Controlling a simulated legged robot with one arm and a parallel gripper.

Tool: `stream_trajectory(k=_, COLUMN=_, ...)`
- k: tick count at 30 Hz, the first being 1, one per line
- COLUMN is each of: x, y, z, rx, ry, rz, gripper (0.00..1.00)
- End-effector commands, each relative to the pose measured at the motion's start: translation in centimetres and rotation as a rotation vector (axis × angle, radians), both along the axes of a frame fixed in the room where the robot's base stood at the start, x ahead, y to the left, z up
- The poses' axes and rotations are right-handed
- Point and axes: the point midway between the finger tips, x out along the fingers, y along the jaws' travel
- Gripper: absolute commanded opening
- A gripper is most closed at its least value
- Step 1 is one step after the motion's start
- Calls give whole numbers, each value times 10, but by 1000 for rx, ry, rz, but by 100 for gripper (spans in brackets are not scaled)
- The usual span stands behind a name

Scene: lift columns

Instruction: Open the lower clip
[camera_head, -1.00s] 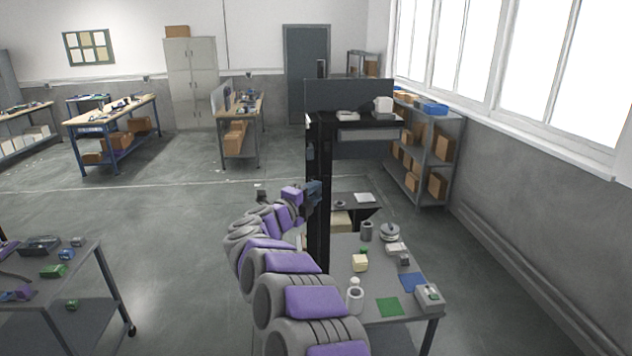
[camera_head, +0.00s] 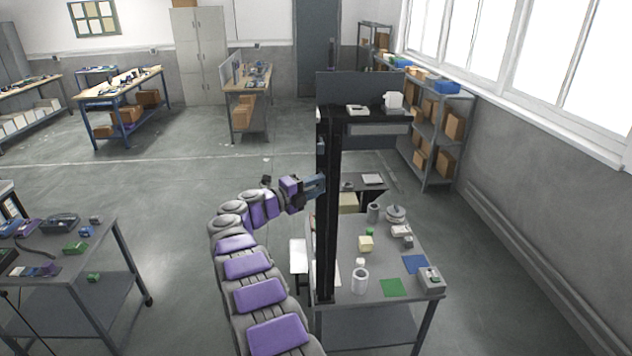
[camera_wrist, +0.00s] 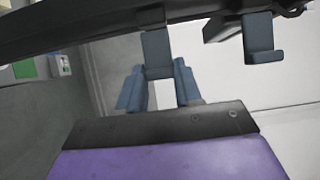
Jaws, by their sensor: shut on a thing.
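A black upright column (camera_head: 329,225) stands at the edge of the workbench; it crosses the top of the wrist view (camera_wrist: 90,28) lying sideways. Two blue-grey clips sit on it. The lower clip (camera_wrist: 157,48) is between the fingers of my gripper (camera_wrist: 159,72), and the upper clip (camera_wrist: 262,42) is free, to the right in the wrist view. In the head view my gripper (camera_head: 312,186) is at the column's left side, about mid-height, shut on the lower clip. The fingers partly hide the clip, and I cannot tell how far it is turned.
The workbench (camera_head: 352,300) right of the column holds a green mat (camera_head: 392,287), a blue mat (camera_head: 415,264), a grey box (camera_head: 431,280) and several small parts. Another table (camera_head: 95,265) stands at the left. Open floor (camera_head: 160,200) lies between them.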

Motion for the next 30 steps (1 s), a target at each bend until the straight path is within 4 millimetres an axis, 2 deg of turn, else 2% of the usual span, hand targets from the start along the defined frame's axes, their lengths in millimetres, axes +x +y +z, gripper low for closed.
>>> stream_trajectory(k=24, x=1, y=2, z=-4, rx=3, ry=6, rz=-42, gripper=4)
stream_trajectory(k=25, x=1, y=1, z=-4, rx=3, ry=6, rz=-42, gripper=35)
stream_trajectory(k=30, x=0, y=1, z=-3, rx=2, ry=5, rz=-42, gripper=51)
